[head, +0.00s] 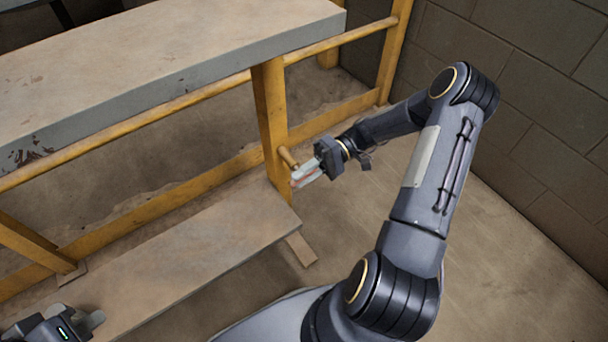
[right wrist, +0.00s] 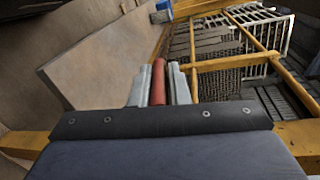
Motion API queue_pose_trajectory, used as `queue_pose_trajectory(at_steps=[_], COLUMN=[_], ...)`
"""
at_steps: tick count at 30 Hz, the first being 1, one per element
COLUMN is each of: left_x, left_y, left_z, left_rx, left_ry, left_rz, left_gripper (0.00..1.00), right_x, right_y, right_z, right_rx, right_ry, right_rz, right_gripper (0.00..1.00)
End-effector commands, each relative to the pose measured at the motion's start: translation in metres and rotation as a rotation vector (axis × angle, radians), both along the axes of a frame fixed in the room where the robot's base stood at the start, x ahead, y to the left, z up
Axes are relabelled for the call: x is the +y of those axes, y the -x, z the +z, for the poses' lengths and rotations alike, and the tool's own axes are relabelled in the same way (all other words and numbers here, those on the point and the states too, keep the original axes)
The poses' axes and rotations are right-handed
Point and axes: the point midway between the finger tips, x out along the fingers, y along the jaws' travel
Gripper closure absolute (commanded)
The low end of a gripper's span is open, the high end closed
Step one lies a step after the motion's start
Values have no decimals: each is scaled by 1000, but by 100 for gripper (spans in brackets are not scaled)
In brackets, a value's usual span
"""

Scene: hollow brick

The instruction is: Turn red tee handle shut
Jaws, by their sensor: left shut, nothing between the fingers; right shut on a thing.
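The red tee handle (right wrist: 158,82) shows in the right wrist view as a red bar running away from the camera. My right gripper (right wrist: 160,85) is shut on it, with one pale finger on each side. In the head view my right gripper (head: 304,173) is beside the yellow post of the bench frame, low on its right side. There the handle is mostly hidden by the fingers, with only a faint reddish trace. My left gripper (head: 92,320) is shut and empty at the lower left, over the lower board.
A yellow-framed bench with a grey top (head: 150,75) fills the upper left. A lower wooden board (head: 190,255) lies in front of it. A block wall (head: 540,90) bounds the right side. Floor between bench and wall is clear. A pale rack (right wrist: 255,30) shows in the wrist view.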

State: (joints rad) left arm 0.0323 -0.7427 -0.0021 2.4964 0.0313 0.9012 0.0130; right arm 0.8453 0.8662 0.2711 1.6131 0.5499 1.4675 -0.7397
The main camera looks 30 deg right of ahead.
Motion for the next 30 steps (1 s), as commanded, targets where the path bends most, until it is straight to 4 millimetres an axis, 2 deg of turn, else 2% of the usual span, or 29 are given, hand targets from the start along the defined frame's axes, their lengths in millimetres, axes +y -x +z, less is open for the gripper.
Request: queue_pose_trajectory(at_steps=[12,27,28,30], left_x=[0,0,0,0], left_y=[0,0,0,0], left_z=[-7,-7,-7,-7], left_rx=[0,0,0,0], left_ry=[0,0,0,0], left_rz=[0,0,0,0], left_gripper=[100,100,100,100], right_x=[-1,-1,-1,-1], right_y=[1,1,1,1], right_z=[-3,-2,-2,-2], right_rx=[17,20,20,20], right_ry=[-163,-181,-181,-181], right_rz=[-1,0,0,0], right_gripper=[100,100,83,74])
